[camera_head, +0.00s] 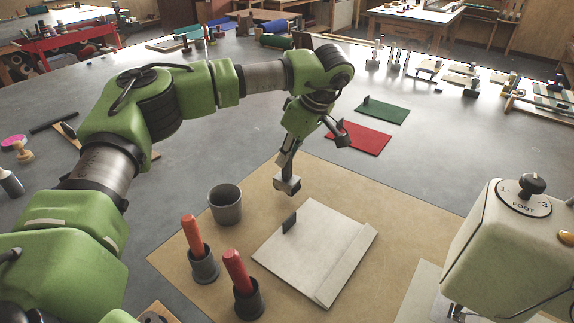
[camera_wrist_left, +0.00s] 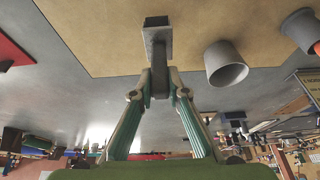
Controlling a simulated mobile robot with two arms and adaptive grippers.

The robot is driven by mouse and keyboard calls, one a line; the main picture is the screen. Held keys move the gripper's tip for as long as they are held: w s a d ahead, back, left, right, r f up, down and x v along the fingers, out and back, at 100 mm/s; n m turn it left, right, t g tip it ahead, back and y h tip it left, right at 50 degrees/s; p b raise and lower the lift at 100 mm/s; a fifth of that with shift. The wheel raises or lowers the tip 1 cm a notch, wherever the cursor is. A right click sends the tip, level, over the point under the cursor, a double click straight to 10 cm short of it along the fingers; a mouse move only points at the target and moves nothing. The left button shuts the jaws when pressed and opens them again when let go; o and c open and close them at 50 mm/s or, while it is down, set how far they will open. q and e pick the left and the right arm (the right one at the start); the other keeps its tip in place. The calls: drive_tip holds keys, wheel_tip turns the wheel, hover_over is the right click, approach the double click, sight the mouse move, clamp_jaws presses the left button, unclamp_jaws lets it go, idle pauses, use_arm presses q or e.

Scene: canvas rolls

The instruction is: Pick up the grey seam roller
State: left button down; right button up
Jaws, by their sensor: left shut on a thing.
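My left gripper (camera_head: 290,148) points down over the tan mat, shut on the grey seam roller (camera_head: 287,184). The roller hangs below the fingers with its block-like head lowest, and appears to be above the mat. In the left wrist view the fingers (camera_wrist_left: 159,88) close on both sides of the grey shaft, and the roller's squared head (camera_wrist_left: 157,36) sticks out beyond the fingertips. My right gripper is not in view.
An empty grey cup (camera_head: 225,205) stands nearby. Two dark cups (camera_head: 204,265) (camera_head: 249,300) hold red-orange handles. A pale board (camera_head: 320,250) with an upright dark tab lies on the tan mat (camera_head: 375,195). A machine with a knob (camera_head: 500,250) stands at right.

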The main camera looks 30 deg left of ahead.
use_arm(q)
drive_tip(key=s+d+r+b, duration=0.2)
drive_tip(key=s+d+r, duration=0.6)
drive_tip(key=s, duration=0.3)
drive_tip(key=shift+v, duration=1)
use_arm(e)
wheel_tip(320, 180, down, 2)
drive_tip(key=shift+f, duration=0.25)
use_arm(q)
drive_tip(key=shift+d, duration=0.1)
